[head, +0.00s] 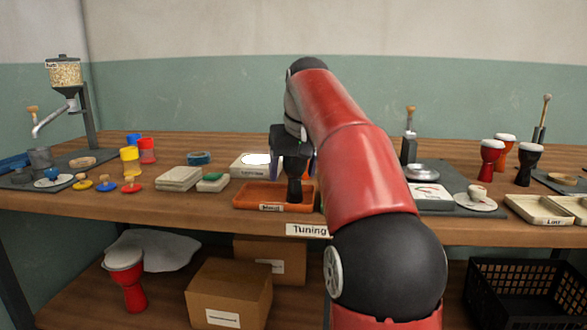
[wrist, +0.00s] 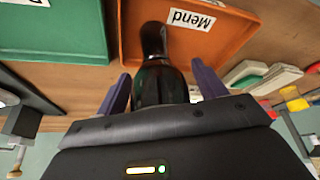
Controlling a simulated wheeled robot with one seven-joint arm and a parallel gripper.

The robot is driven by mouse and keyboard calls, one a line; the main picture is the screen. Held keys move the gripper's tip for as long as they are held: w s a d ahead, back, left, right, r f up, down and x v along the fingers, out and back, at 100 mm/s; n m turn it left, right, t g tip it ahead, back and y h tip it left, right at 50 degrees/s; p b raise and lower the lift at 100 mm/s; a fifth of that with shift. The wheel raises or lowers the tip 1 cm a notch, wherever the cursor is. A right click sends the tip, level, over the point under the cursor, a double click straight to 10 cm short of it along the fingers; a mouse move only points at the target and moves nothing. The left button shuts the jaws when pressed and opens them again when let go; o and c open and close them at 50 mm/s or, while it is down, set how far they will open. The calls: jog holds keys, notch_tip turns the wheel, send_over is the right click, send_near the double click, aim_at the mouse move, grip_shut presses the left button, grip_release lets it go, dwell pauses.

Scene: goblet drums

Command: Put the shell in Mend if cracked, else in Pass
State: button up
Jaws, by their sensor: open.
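The shell is a dark, glossy black goblet-shaped body. In the head view the shell (head: 294,188) stands at the orange Mend tray (head: 245,197), below my gripper (head: 294,160). In the wrist view the shell (wrist: 158,80) lies between the two purple fingers of my gripper (wrist: 160,88), with gaps on both sides, over the orange Mend tray (wrist: 225,45). My gripper is open around it. No crack shows on the visible side; its far side is hidden.
A white labelled box (head: 243,168) sits just behind the Mend tray. Pale slabs (head: 179,178) and coloured knobs (head: 131,185) lie to the left. A dial scale (head: 430,196) and finished drums (head: 490,158) stand right of my arm. The table's front edge is close to the tray.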

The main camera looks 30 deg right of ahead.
jog(key=shift+s+r, duration=0.1)
jog(key=shift+r, duration=0.35)
jog(key=p+v, duration=0.4)
jog(key=v, duration=0.7)
jog(key=shift+r, duration=0.2)
jog(key=shift+s+a, duration=0.15)
jog(key=s+a+f+n, duration=0.1)
jog(key=s+a+f, duration=1.15)
jog(key=f, duration=0.25)
jog(key=s+a+f+t, duration=0.1)
jog(key=s+a+f, duration=0.1)
jog(key=s+f, duration=0.8)
notch_tip(320, 180, down, 4)
jog(key=shift+a+r+n+y, duration=0.15)
jog(key=shift+r+n+y, duration=0.05)
jog(key=shift+n+y, duration=0.1)
